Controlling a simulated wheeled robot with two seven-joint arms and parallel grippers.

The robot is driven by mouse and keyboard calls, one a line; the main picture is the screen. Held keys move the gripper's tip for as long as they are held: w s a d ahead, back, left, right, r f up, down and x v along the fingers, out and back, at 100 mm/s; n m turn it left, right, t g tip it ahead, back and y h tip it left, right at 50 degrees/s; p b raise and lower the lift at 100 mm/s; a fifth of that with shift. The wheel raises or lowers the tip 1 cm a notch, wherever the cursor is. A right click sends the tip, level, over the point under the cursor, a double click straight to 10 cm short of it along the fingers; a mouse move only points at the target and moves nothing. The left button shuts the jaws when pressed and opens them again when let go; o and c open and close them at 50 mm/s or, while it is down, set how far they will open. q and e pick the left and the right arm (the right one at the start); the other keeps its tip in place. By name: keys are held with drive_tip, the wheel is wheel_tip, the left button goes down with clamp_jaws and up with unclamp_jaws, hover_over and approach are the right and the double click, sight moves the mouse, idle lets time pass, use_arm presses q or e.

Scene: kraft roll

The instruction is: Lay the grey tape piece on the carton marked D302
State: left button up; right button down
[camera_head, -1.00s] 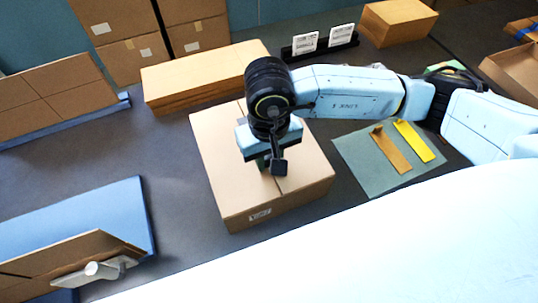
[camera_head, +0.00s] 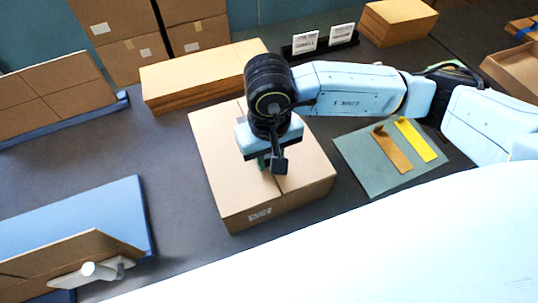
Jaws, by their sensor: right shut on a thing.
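A closed brown carton (camera_head: 225,165) stands in the middle of the table with a seam along its top. The small label (camera_head: 260,214) on its front side is too small to read, so I cannot confirm D302. My right gripper (camera_head: 270,163) points down over the carton's top, close to the seam, and is shut. What it holds is almost wholly hidden by the hand; I take it for the grey tape piece, as none shows elsewhere. I cannot tell whether it touches the carton. My left gripper is not in view.
A grey-green mat (camera_head: 372,177) at right bears a brown strip (camera_head: 392,150) and a yellow strip (camera_head: 416,140). A flat cardboard stack (camera_head: 200,78) lies behind the carton. A white-handled tool (camera_head: 90,272) is at lower left. The dark table between is clear.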

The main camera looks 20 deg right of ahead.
drive_tip(key=shift+f+b, duration=0.15)
drive_tip(key=shift+b, duration=0.45)
idle(0.6)
idle(0.3)
drive_tip(key=c, duration=0.6)
unclamp_jaws()
drive_tip(key=shift+c, duration=0.2)
drive_tip(key=shift+r+p, duration=1.3)
drive_tip(key=shift+r, duration=2.2)
drive_tip(key=shift+s, duration=0.1)
